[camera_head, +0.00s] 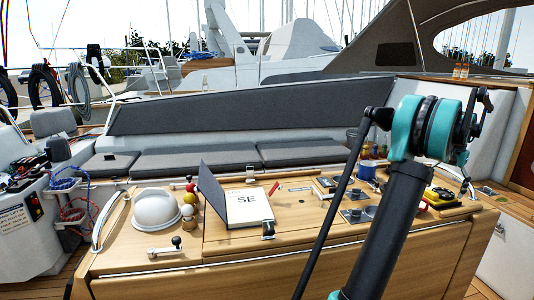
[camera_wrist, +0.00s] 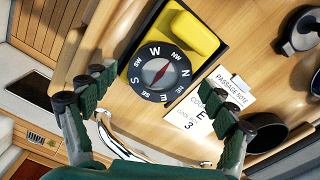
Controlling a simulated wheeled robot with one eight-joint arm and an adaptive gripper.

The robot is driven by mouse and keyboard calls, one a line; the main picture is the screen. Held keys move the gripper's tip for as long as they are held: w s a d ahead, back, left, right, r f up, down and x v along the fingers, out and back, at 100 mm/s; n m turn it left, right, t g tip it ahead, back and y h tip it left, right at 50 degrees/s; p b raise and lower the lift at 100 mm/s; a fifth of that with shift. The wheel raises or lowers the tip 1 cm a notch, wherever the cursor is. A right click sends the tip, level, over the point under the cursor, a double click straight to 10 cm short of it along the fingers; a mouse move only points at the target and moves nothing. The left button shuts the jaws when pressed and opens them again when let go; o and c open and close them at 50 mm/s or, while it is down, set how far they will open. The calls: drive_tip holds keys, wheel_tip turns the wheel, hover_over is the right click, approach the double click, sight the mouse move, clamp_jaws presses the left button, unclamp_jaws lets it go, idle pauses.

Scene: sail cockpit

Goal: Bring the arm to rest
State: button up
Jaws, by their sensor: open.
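My gripper (camera_wrist: 165,90) is open in the wrist view, its green fingers spread wide with nothing between the tips. Below it is a wooden table top with a yellow compass (camera_wrist: 190,30) in a black tray. White cards (camera_wrist: 205,112), one reading "PASSAGE NOTE", lie beside the compass. In the head view my arm (camera_head: 400,205) rises from the lower middle to a teal joint at the upper right and bends down over the table's right end. The gripper itself is not clear there, mostly behind the arm.
The wooden cockpit table (camera_head: 235,243) holds a white dome (camera_head: 157,208), an open book or folder (camera_head: 248,205), a blue mug (camera_head: 366,171) and a yellow item (camera_head: 440,195). Dark cups (camera_wrist: 265,130) are at the right of the wrist view. A cushioned bench (camera_head: 195,159) runs behind.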

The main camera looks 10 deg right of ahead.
drive_tip(key=m, duration=1)
drive_tip(key=shift+m, duration=0.4)
drive_tip(key=shift+r, duration=3.6)
